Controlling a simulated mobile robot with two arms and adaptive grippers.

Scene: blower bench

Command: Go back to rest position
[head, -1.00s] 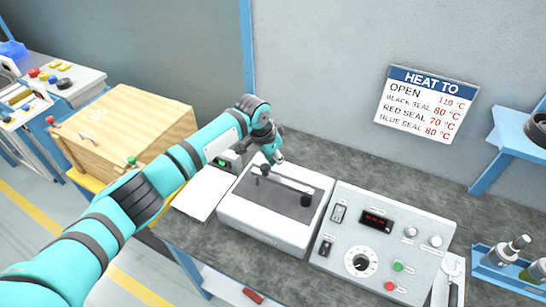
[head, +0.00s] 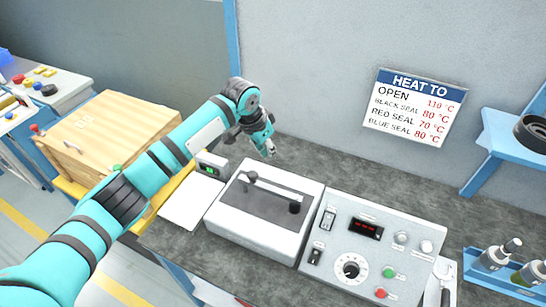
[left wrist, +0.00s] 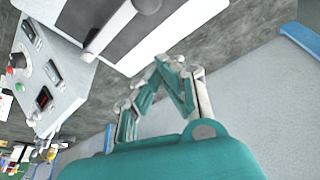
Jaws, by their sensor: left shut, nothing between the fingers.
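My left gripper (head: 266,149) is shut and empty. It hangs above the bench just behind the white box with a dark top (head: 265,213), apart from that box's bar handle (head: 272,187) and its black knobs. In the left wrist view my left gripper's fingers (left wrist: 163,66) angle together with nothing between them, and the white box (left wrist: 150,25) lies beyond them. My right gripper is in neither view.
A control box (head: 365,245) with a red display stands right of the white box. A small device with a green light (head: 209,167) and a white sheet (head: 190,201) lie left. A wooden crate (head: 118,130) is farther left. Bottles (head: 497,256) stand at the right.

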